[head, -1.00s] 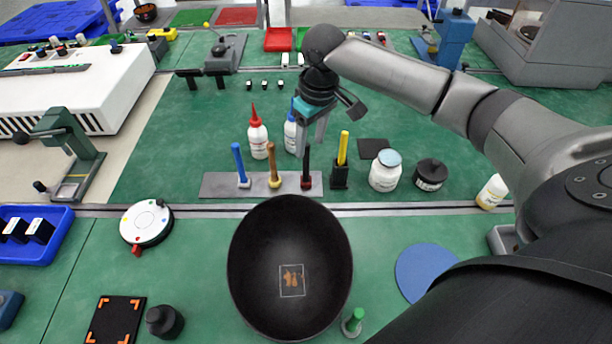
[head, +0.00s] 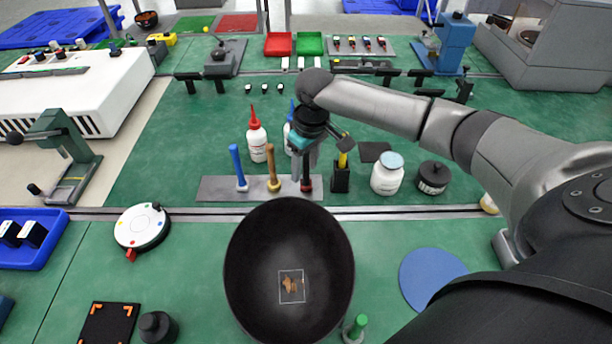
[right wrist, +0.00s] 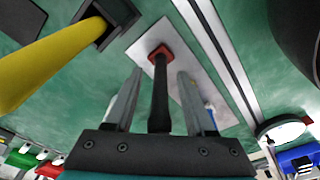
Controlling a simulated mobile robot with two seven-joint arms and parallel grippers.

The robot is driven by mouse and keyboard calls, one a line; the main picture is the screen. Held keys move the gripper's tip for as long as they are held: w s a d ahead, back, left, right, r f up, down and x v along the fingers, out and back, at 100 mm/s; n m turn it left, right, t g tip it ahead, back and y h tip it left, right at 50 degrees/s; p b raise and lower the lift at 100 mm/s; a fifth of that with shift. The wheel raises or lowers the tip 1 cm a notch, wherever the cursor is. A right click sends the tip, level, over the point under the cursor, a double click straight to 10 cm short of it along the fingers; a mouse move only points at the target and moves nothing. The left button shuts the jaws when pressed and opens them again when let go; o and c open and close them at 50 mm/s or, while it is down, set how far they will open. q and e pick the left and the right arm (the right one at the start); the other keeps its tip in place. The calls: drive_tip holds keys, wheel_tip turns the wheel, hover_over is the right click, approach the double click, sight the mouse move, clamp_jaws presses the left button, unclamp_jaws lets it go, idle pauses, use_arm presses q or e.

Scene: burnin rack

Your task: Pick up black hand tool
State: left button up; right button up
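The black hand tool stands upright in the grey rack plate (head: 218,189), its dark red collar (head: 306,186) at the base. In the right wrist view the black handle (right wrist: 159,95) runs between my fingers toward the red collar. My right gripper (head: 303,172) is open and comes down over the tool from above. In the right wrist view its two fingers (right wrist: 160,76) stand on either side of the handle, with gaps showing. In the head view the gripper hides most of the handle. My left gripper is not in view.
A blue-handled tool (head: 237,165) and a brown-handled tool (head: 272,165) stand to the left in the plate. A yellow-handled tool in a black holder (head: 341,179) stands close on the right. White bottles (head: 256,142) are behind, and a large black bowl (head: 288,225) is in front.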

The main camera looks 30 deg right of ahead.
clamp_jaws()
drive_tip(key=shift+r, duration=0.15)
idle(0.4)
